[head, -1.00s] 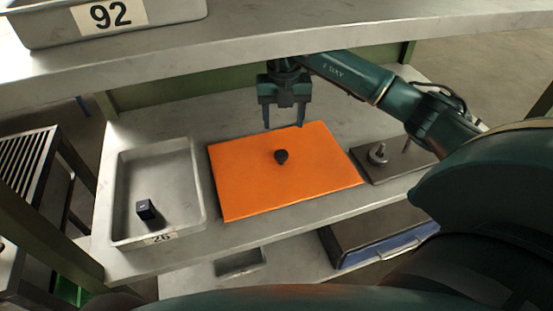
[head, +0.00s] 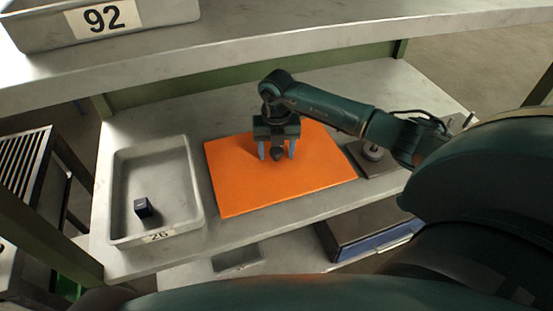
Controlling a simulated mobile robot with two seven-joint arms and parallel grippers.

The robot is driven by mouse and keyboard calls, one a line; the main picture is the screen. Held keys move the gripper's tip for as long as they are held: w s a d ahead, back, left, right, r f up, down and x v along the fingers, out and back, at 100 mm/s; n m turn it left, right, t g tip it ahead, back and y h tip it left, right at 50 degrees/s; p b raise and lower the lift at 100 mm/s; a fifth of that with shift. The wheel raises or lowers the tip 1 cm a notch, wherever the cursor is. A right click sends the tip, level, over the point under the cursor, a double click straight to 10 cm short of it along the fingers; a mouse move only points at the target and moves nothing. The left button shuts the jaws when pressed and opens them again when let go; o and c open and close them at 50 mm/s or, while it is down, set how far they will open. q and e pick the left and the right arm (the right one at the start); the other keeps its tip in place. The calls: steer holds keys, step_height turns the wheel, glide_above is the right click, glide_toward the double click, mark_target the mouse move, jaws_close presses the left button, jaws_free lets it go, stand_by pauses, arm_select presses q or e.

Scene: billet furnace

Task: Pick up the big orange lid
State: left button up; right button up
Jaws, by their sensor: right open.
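The big orange lid (head: 245,190) lies flat on the middle shelf, a flat square with a small dark knob (head: 276,155) near its middle. My right gripper (head: 276,153) points down over the lid, with its two fingers apart, one on each side of the knob as seen from here. The gripper body hides the knob's upper part. I cannot tell exactly how far down the fingertips reach. My left gripper is not in view.
A grey tray (head: 117,200) marked 26 with a small dark cube (head: 143,207) stands left of the lid. A dark plate with a knob (head: 372,151) lies to its right. The upper shelf (head: 300,32) carries a bin (head: 40,32) marked 92.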

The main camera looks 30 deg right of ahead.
steer(key=c, duration=1.2)
steer(key=shift+r, duration=0.15)
